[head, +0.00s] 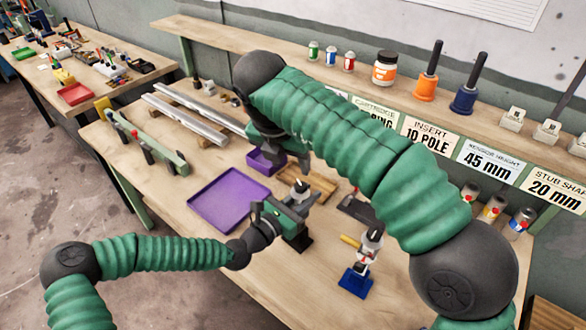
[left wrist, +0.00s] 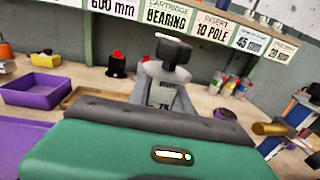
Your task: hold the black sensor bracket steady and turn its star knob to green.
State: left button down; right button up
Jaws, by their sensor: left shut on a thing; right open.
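The black sensor bracket (head: 299,241) stands on the bench, right of the purple tray, its black foot showing below my left gripper. My left gripper (head: 295,211) is shut on the bracket from the left. A knob (head: 300,187) sits on top of a pale stem, above the jaws. In the left wrist view the dark knob (left wrist: 173,50) rises beyond my green gripper (left wrist: 150,120). No green mark on the knob can be made out. My right gripper (head: 291,150) is open, above and behind the knob, apart from it and partly hidden by my right arm.
A purple tray (head: 228,200) and a small purple bin (head: 262,163) lie to the left. A blue-based fixture with a yellow handle (head: 355,283) stands close at the right. Metal rails (head: 185,118) lie behind. The bench front is clear.

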dwell(0.3)
pick_arm(q)
jog(key=c, duration=1.1)
grip_release()
